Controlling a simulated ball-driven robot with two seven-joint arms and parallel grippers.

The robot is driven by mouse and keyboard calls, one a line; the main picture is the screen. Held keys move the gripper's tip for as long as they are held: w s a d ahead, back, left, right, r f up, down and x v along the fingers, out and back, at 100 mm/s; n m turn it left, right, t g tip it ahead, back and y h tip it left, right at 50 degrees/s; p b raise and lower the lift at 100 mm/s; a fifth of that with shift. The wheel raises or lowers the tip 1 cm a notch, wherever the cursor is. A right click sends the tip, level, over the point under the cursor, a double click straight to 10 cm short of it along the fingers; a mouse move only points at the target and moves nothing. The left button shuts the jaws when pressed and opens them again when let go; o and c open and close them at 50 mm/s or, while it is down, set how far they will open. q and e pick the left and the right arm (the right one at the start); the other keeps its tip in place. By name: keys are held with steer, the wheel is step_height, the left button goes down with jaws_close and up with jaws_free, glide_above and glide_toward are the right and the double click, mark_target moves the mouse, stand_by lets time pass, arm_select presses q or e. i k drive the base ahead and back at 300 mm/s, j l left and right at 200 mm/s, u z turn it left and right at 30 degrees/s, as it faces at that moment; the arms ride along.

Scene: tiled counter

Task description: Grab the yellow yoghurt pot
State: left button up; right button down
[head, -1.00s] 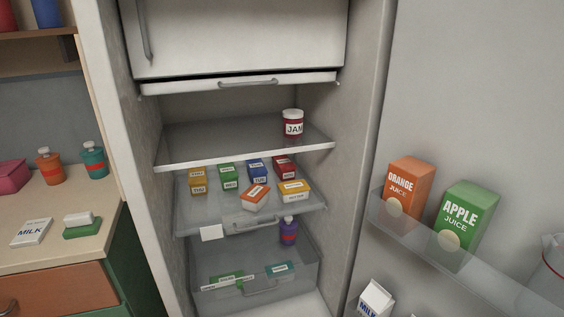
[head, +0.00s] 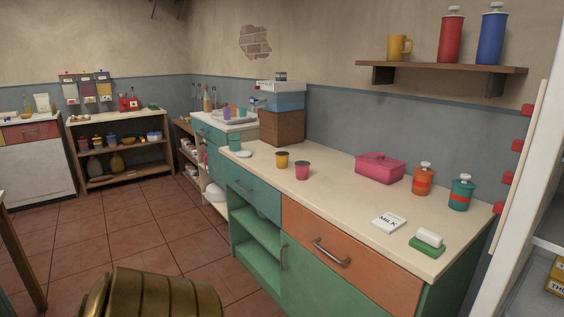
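A small yellow pot (head: 282,161) with a dark top stands upright on the pale counter (head: 335,193), toward its far left part. A similar pink pot (head: 302,172) stands close to it, a little nearer and to the right. The yellow pot is in plain view, with nothing in front of it. It is too small to read any label. Neither of my grippers is in view.
A pink lidded dish (head: 380,167), an orange bottle (head: 423,180), a teal bottle (head: 461,193), a milk card (head: 389,223) and a green dish (head: 427,243) occupy the counter's right part. A blue-and-brown dispenser (head: 282,115) stands behind the pots. The tiled floor (head: 140,222) at left looks open.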

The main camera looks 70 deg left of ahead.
mark_target(282, 157)
steer(key=u, duration=2.1)
steer(key=i+j+z, duration=0.15)
steer(key=z, duration=0.3)
steer(key=i+j+z, duration=0.2)
steer(key=z, duration=0.25)
steer(key=i+j+z, duration=0.15)
steer(key=j, duration=0.2)
steer(key=i+j+z, duration=0.1)
steer(key=j, duration=0.3)
steer(key=i+j+z, duration=0.15)
steer(key=j, duration=0.25)
steer(key=i+j+z, duration=0.1)
steer(key=j, duration=0.3)
steer(key=i+j+z, duration=0.15)
steer(key=j, duration=0.3)
steer(key=i, duration=0.1)
